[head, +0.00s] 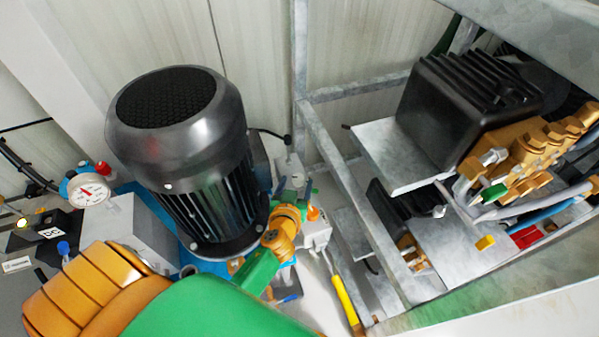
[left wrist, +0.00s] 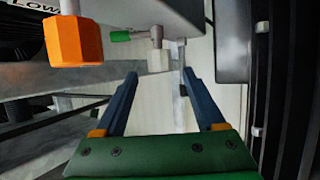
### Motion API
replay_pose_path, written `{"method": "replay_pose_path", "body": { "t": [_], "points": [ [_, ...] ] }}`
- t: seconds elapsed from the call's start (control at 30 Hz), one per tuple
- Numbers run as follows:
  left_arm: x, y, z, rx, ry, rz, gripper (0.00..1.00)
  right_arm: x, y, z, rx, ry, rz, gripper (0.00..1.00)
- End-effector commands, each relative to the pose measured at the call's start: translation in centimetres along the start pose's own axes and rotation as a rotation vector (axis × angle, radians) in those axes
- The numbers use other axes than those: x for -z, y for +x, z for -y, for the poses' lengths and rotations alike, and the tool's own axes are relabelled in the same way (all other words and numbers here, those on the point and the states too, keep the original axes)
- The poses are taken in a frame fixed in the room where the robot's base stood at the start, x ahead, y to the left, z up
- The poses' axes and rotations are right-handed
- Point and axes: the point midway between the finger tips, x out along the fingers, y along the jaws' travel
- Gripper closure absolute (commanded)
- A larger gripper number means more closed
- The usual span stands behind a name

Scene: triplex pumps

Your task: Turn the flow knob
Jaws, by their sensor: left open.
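An orange, faceted knob (left wrist: 72,42) hangs at the upper left of the left wrist view, under a cut-off label that reads "LOW". I cannot tell for certain that it is the flow knob. What looks like the same orange piece (head: 313,213) shows small beside my left gripper in the head view. My left gripper (left wrist: 160,75) is open, with nothing between its two blue fingers. The orange knob is outside the fingers, left of the left one. In the head view my left gripper (head: 296,188) is beside the large motor, partly hidden by its own wrist.
A large dark motor (head: 185,150) stands left of the gripper. A metal frame (head: 350,185) with pumps (head: 470,105) is on the right. A pressure gauge (head: 88,190) is at the left. A grey fitting (left wrist: 157,55) and a green-ended lever (left wrist: 120,36) are beyond the fingers.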

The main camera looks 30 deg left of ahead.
Motion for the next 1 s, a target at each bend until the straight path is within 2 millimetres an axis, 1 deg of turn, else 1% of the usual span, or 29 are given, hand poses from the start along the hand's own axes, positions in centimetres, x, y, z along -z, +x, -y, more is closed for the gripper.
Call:
{"method": "replay_pose_path", "body": {
  "t": [0.03, 0.1, 0.2, 0.3, 0.47, 0.5, 0.57, 0.6, 0.67, 0.7, 0.73, 0.77, 1.0],
  "points": [
    [-0.2, 1.2, 0.0, 0.000, 0.002, -0.002, 0.28, -0.4, 0.5, 0.0, 0.000, 0.001, 0.005, 0.53],
    [-0.2, 2.5, 0.0, 0.000, 0.002, -0.001, 0.28, -0.7, 0.8, -0.1, -0.002, 0.002, 0.008, 0.53],
    [-0.2, 3.6, 0.0, 0.000, 0.003, 0.000, 0.28, -0.7, 1.1, -0.3, -0.006, 0.003, 0.007, 0.53],
    [-0.1, 4.0, 0.0, 0.000, 0.001, 0.001, 0.28, -0.6, 1.1, -0.6, -0.010, 0.004, 0.004, 0.53],
    [-0.1, 4.0, 0.0, 0.000, 0.001, 0.002, 0.28, 0.1, 1.1, -0.8, -0.014, 0.004, -0.007, 0.53],
    [-0.1, 4.0, 0.0, 0.000, 0.001, 0.002, 0.34, 0.3, 1.1, -0.8, -0.014, 0.005, -0.011, 0.53],
    [-0.1, 4.0, 0.0, 0.000, 0.001, 0.002, 0.50, 0.6, 1.1, -0.9, -0.015, 0.005, -0.015, 0.53],
    [-0.1, 4.0, 0.0, 0.000, 0.001, 0.002, 0.61, 0.7, 1.1, -0.9, -0.016, 0.005, -0.017, 0.53],
    [-0.1, 4.0, 0.0, 0.000, 0.001, 0.002, 0.77, 0.7, 1.1, -0.9, -0.016, 0.005, -0.017, 0.53],
    [-0.1, 4.0, 0.0, 0.000, 0.001, 0.002, 0.88, 0.7, 1.1, -0.9, -0.016, 0.005, -0.017, 0.53],
    [-0.1, 4.0, 0.0, 0.000, 0.001, 0.002, 0.96, 0.7, 1.1, -0.9, -0.016, 0.005, -0.017, 0.53],
    [-0.1, 4.0, 0.0, 0.000, 0.001, 0.002, 1.00, 0.7, 1.1, -0.9, -0.016, 0.005, -0.017, 0.53],
    [0.0, 3.9, 0.0, -0.019, 0.009, 0.002, 1.00, 0.4, 0.8, -0.9, -0.016, 0.004, -0.012, 0.53]
  ]
}}
